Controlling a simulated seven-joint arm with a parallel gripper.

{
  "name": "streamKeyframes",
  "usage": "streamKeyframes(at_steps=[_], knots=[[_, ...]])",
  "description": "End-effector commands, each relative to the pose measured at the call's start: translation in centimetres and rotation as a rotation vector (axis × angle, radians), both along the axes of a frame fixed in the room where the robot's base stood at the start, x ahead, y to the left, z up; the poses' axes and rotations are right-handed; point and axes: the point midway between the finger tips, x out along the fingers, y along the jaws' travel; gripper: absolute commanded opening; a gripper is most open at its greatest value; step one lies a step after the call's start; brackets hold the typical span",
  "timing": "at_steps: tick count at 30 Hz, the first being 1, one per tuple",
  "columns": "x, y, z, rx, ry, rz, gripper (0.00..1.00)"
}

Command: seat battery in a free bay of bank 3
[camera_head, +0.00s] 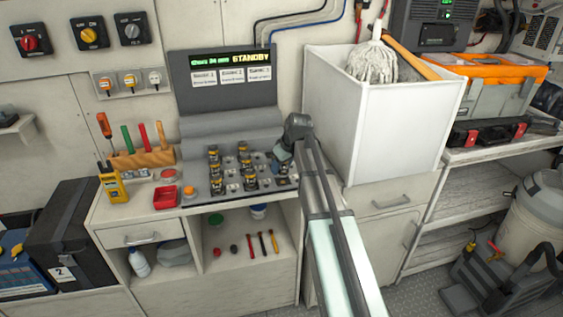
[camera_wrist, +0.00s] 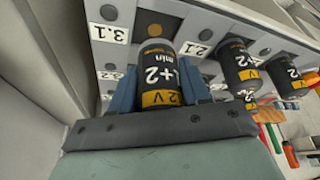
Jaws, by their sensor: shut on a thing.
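My gripper (camera_head: 283,160) is at the right end of the battery panel (camera_head: 262,187). In the wrist view its blue fingers (camera_wrist: 161,98) are shut on the sides of a black and yellow battery (camera_wrist: 160,70). The battery is in front of the panel, beside the label 3.1 (camera_wrist: 109,33). I cannot tell whether its far end is inside a bay or just short of one. Another label (camera_wrist: 108,75) lower down is partly hidden by my gripper. Several similar batteries stand in the panel, including one right of the label 2.1 (camera_wrist: 240,68).
A console screen (camera_head: 226,80) reading STANDBY rises behind the panel. A tall white bin (camera_head: 375,125) with a mop stands close on the right. A red tray (camera_head: 165,197), a yellow meter (camera_head: 113,186) and a wooden tool rack (camera_head: 145,158) are on the left.

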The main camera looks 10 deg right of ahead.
Motion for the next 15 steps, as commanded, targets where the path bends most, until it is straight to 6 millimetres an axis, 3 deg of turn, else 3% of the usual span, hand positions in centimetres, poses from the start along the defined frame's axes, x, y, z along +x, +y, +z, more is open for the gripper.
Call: streamKeyframes(at_steps=[15], knots=[[0.0,0.0,-2.7,0.0,-0.001,0.0,0.08]])
